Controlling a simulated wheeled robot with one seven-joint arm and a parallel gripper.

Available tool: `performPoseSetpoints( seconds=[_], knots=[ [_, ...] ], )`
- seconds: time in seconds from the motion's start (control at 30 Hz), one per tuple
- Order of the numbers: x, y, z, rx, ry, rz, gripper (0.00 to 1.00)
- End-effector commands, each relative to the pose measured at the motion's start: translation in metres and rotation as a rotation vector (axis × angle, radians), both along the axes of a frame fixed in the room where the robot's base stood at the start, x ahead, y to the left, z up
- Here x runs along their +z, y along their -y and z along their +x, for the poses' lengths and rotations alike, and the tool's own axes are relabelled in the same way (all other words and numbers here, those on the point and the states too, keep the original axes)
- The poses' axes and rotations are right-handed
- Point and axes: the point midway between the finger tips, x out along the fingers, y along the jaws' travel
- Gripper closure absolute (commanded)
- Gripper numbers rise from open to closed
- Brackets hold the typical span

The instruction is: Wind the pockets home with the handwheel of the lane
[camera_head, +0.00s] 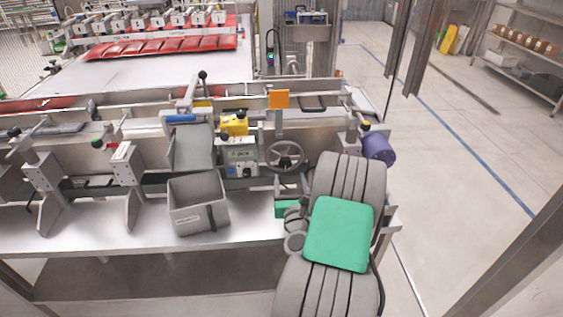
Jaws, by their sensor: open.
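The handwheel (286,155) is a grey spoked ring upright on the front of the machine, right of a small control box (241,157). My arm comes up from the lower right, and its end lies just below the wheel. My gripper (290,184) is small and dark there, partly hidden by my arm, with its jaws open. I cannot tell whether it touches the wheel's rim. A row of red pouches (160,46) lies on the white deck at the back; I cannot make out pockets for certain.
A grey open bin (198,205) hangs at the front, left of the wheel. An orange plate (279,99) stands above the wheel and a purple cylinder (378,147) sits right of it. A lever with a black knob (203,75) rises nearby. The floor at right is clear.

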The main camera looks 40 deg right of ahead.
Motion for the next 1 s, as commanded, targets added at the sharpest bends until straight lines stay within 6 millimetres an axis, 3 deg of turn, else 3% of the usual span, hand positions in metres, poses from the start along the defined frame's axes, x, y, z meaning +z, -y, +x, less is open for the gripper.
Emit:
performPoseSetpoints(
  seconds=[0.4,0.77,1.0],
  knots=[
    [0.004,0.032,0.054,0.009,-0.004,-0.006,0.39],
    [0.001,0.038,0.059,0.005,-0.004,-0.007,0.39],
    [0.001,0.038,0.059,0.005,-0.004,-0.007,0.58]
  ],
)
